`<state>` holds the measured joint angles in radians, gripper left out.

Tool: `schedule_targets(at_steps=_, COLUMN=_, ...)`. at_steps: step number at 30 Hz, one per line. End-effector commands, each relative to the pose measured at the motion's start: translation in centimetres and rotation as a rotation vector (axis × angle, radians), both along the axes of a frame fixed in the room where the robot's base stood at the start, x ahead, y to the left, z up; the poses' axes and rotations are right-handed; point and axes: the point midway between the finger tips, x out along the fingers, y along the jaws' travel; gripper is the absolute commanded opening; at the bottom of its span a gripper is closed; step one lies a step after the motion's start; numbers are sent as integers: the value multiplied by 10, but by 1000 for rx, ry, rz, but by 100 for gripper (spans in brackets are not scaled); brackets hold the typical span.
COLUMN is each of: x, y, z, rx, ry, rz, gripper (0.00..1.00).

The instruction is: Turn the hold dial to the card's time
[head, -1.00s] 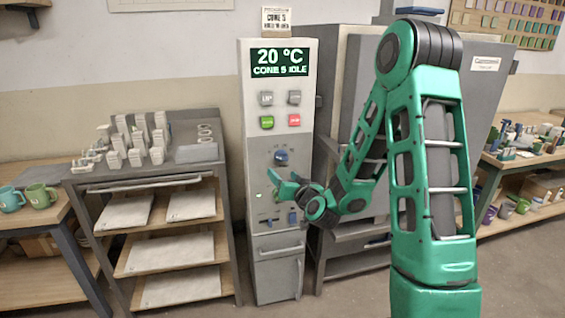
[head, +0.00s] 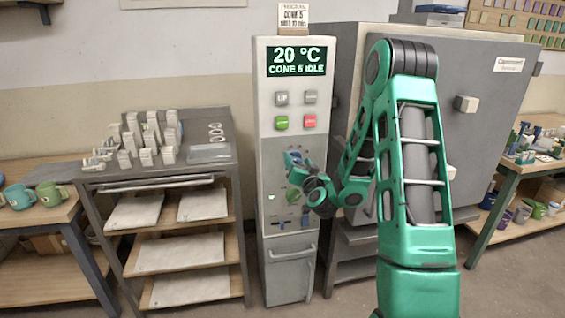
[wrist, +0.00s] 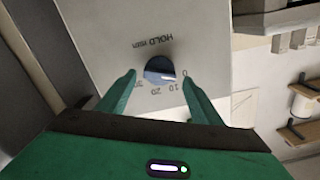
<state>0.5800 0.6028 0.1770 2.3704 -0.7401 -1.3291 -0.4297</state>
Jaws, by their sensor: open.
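The hold dial (wrist: 160,70) is a round blue knob on the grey kiln control panel (head: 262,215). In the wrist view its scale shows 0, 10, 20 and a partly hidden 30, with "HOLD" lettering. I cannot tell which mark it points to. My gripper (wrist: 158,78) is open, with a green finger on either side of the dial; I cannot tell whether they touch it. In the head view my gripper and wrist partly cover the dial area. The card (head: 293,16) above the panel reads "CONE 5"; its lower line is too small to read surely.
The display (head: 296,61) reads 20 °C, CONE 5 IDLE. Grey, green and red buttons sit below it. A rack (head: 205,182) stands left, the grey kiln (head: 480,110) right behind my arm.

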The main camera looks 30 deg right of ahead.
Motion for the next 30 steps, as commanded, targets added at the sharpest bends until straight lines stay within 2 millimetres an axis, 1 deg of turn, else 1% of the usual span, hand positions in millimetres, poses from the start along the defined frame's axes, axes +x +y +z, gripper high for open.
schedule_targets(at_steps=1, x=0, y=-7, z=0, rx=3, ry=-2, rz=-8, gripper=59)
schedule_targets(at_steps=3, x=1, y=-10, z=0, rx=2, ry=-1, rz=-10, gripper=59)
schedule_targets(at_steps=13, x=3, y=-7, z=-1, rx=2, ry=1, rz=-6, gripper=59)
schedule_targets(at_steps=14, x=3, y=-7, z=-1, rx=2, ry=1, rz=-6, gripper=55)
schedule_targets(at_steps=15, x=3, y=-7, z=-1, rx=2, ry=1, rz=-6, gripper=45)
schedule_targets(at_steps=17, x=3, y=-7, z=-1, rx=2, ry=1, rz=-6, gripper=31)
schedule_targets(at_steps=18, x=3, y=-7, z=-1, rx=2, ry=0, rz=-5, gripper=21)
schedule_targets(at_steps=19, x=3, y=-6, z=-1, rx=3, ry=0, rz=-5, gripper=18)
schedule_targets(at_steps=20, x=3, y=-6, z=-1, rx=3, ry=0, rz=-4, gripper=18)
schedule_targets(at_steps=21, x=1, y=-16, z=-2, rx=5, ry=1, rz=-14, gripper=18)
schedule_targets(at_steps=23, x=2, y=-11, z=0, rx=4, ry=-1, rz=-8, gripper=18)
schedule_targets(at_steps=30, x=2, y=-8, z=0, rx=47, ry=-14, rz=-6, gripper=18)
